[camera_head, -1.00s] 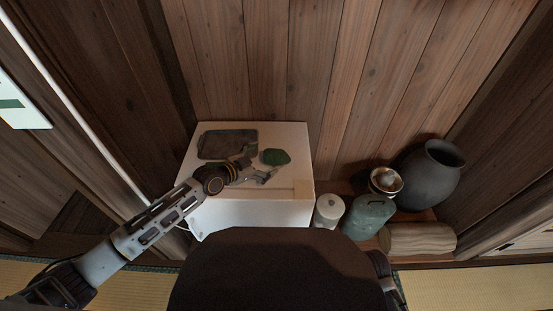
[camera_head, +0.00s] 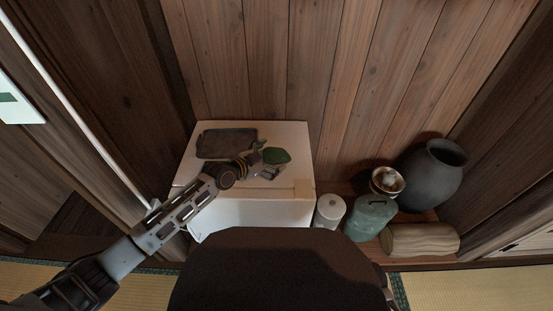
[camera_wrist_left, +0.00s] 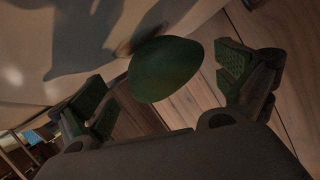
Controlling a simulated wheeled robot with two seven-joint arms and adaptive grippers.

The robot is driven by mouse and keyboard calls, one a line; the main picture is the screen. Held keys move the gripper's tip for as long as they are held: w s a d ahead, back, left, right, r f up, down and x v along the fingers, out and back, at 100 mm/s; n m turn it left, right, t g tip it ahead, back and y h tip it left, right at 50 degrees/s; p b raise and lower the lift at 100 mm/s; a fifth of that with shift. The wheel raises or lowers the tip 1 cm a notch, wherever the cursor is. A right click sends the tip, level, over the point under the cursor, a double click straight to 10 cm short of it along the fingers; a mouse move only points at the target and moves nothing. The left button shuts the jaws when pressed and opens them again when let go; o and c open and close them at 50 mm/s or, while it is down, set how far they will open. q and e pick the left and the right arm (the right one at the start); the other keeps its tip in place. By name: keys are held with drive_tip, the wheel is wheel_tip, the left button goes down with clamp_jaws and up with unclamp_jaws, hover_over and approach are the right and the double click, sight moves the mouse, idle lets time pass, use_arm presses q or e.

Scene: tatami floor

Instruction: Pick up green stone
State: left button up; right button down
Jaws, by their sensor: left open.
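The green stone (camera_head: 277,156) lies on the white top of a box-like stand (camera_head: 296,133), toward its right side. My left gripper (camera_head: 267,163) is at the stone's left and near side, with its jaws open and nothing gripped. In the left wrist view the green stone (camera_wrist_left: 166,69) shows between the two spread fingers of my left gripper (camera_wrist_left: 168,88), with a gap to each finger. Whether a finger touches the stone in the head view is hard to tell. My right gripper does not show.
A dark flat tray (camera_head: 227,143) lies on the stand left of the stone. To the right are a white lidded jar (camera_head: 329,211), a green container (camera_head: 371,217), a bowl (camera_head: 387,180), a dark vase (camera_head: 433,174) and a log (camera_head: 420,239). A wooden wall stands behind.

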use_arm(q)
drive_tip(key=shift+w+d+f, duration=0.1)
drive_tip(key=shift+w+d, duration=0.15)
drive_tip(key=shift+c, duration=0.4)
drive_tip(key=shift+s+f, duration=0.1)
drive_tip(key=shift+s, duration=0.05)
drive_tip(key=c, duration=1.6)
drive_tip(key=shift+c, duration=1.2)
drive_tip(key=shift+d, duration=0.1)
